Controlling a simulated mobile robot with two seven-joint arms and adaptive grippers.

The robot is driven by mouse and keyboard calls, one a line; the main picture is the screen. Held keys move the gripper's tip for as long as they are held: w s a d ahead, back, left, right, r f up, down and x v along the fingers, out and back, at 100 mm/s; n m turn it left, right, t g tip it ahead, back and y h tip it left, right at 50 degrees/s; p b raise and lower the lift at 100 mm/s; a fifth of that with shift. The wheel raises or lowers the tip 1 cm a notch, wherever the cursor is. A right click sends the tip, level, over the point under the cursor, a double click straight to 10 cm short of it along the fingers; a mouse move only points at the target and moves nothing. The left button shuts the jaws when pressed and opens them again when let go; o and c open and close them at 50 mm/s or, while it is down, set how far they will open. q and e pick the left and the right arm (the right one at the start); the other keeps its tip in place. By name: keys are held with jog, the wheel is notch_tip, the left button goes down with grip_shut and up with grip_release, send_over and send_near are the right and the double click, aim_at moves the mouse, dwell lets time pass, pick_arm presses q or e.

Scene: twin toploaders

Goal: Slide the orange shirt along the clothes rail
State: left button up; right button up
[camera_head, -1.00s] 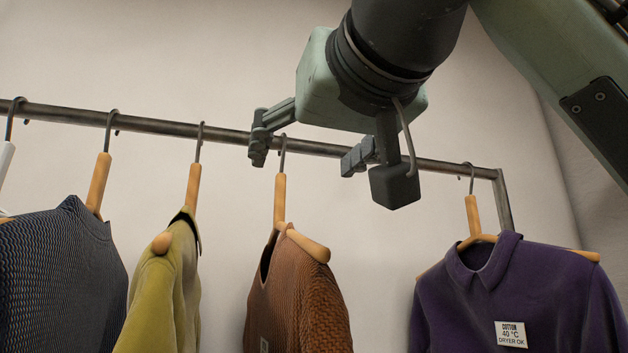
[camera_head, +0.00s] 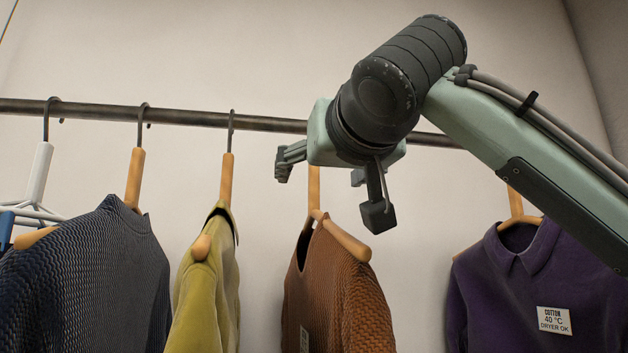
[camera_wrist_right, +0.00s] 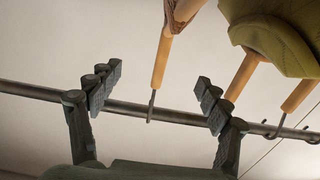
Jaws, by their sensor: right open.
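The orange shirt (camera_head: 338,290), a rust-orange knit, hangs on a wooden hanger (camera_head: 314,190) from the clothes rail (camera_head: 180,116). My right gripper (camera_head: 320,176) is open just below the rail, with one finger on each side of this hanger's neck. In the right wrist view, the hanger's neck (camera_wrist_right: 160,62) and hook stand between the spread fingers, apart from both, and the rail (camera_wrist_right: 175,115) runs across. Only a bit of the shirt (camera_wrist_right: 177,20) shows there. In the head view my gripper hides the hanger's hook. My left gripper is not in view.
An olive shirt (camera_head: 208,290) and a dark blue patterned sweater (camera_head: 95,270) hang to the left, near a white hanger (camera_head: 38,175). A purple shirt (camera_head: 510,275) hangs to the right, with free room between it and the orange shirt. My right arm covers the rail's right end.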

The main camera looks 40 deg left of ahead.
aim_at(315, 183)
jog(key=shift+x, duration=3.1)
jog(key=shift+c, duration=0.4)
grip_shut()
